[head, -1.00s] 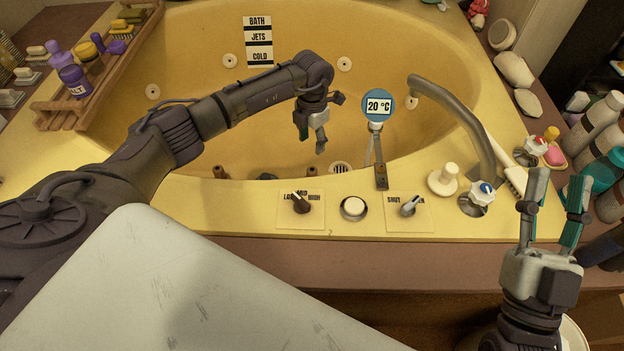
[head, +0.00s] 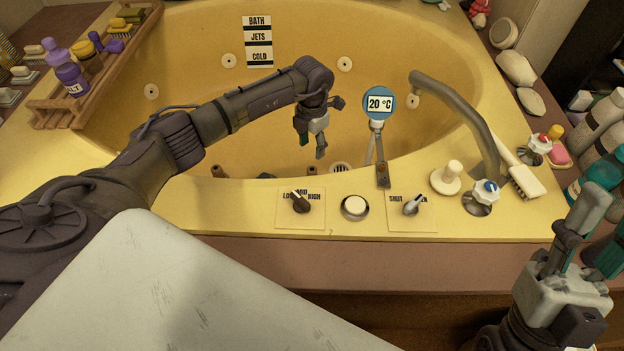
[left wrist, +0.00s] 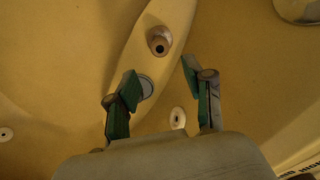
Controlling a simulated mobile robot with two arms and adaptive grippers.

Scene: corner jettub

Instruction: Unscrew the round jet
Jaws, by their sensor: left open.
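Several round jets with pale rims sit in the yellow tub wall; the head view shows one at the back left (head: 229,61), one at the back right (head: 344,65) and one at the left (head: 151,91). My left gripper (head: 316,136) hangs inside the tub, open and empty. In the left wrist view its fingers (left wrist: 168,97) are spread. A brown round nozzle (left wrist: 159,40) lies beyond them, and a small pale jet (left wrist: 178,117) shows between them. A round disc (left wrist: 146,87) is partly hidden by the left finger. My right gripper (head: 592,228) is open at the lower right, outside the tub.
The thermometer (head: 379,104) and curved spout (head: 455,115) rise right of my left gripper. Knobs and a round button (head: 355,207) line the front rim. A wooden rack (head: 95,75) holds bottles and brushes at the left; more bottles (head: 600,125) stand at the right.

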